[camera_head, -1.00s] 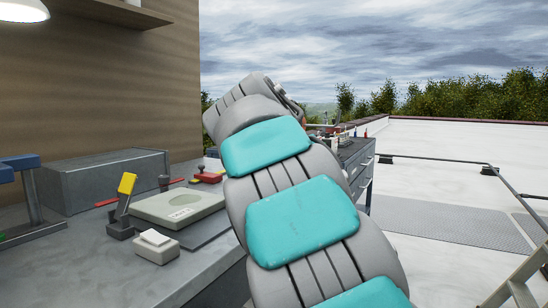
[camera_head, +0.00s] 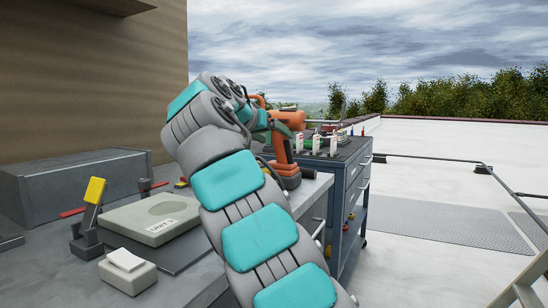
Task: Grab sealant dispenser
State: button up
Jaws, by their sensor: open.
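The grey bench (camera_head: 190,270) holds a pale labelled block (camera_head: 150,217), a small white-topped box (camera_head: 127,270), a yellow-topped stand (camera_head: 95,190) and a grey case (camera_head: 75,185). A blue-grey drawer cart (camera_head: 350,190) behind carries several white red-tipped cartridges (camera_head: 333,144). Open roof lies right.

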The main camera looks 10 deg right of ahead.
aim_at(278, 138)
jog(key=x, duration=0.4)
jog(key=shift+w+d, duration=0.25)
grip_shut()
dwell(0.4)
dwell(0.8)
